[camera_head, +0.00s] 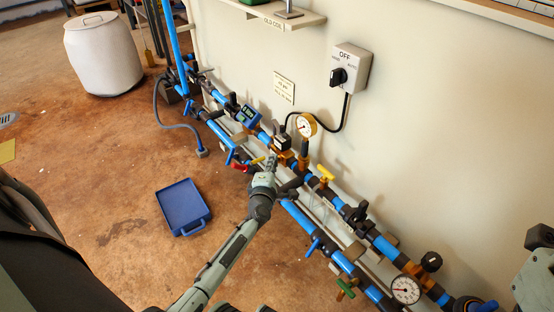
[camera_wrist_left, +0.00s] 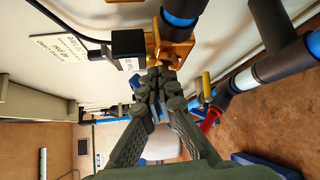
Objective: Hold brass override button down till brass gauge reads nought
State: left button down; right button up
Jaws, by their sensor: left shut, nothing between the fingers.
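The brass gauge (camera_head: 306,125) has a pale round dial and stands above the pipe run by the wall; its needle is too small to read. Below it, a black coil block (camera_head: 281,142) sits on a brass valve body, which shows closer in the left wrist view (camera_wrist_left: 176,48) beside the coil (camera_wrist_left: 128,44). My left gripper (camera_head: 271,161) is shut and empty, its tips (camera_wrist_left: 158,78) right at the brass body's underside. I cannot tell whether they touch. The brass button cannot be made out; the fingertips may hide it. My right gripper's fingers do not show.
Blue pipes (camera_head: 300,218) with valves run along the wall. A red lever (camera_head: 241,167) and yellow handle (camera_head: 325,172) are close to the left gripper. A second dial gauge (camera_head: 405,289) is at lower right. A switch box (camera_head: 351,68) hangs above. A blue tray (camera_head: 182,205) lies on the floor.

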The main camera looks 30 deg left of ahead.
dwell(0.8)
pick_arm(q)
jog(key=shift+s+a+r+p, duration=0.25)
jog(key=shift+s+r+p, duration=0.15)
jog(key=shift+s+p, duration=0.3)
jog(key=shift+s, duration=0.1)
jog(key=s+r+p, duration=0.1)
jog(key=s+a, duration=0.1)
jog(key=s+r+p, duration=0.1)
jog(key=s, duration=0.1)
jog(key=shift+a+r+p, duration=0.3)
jog(key=shift+a, duration=0.1)
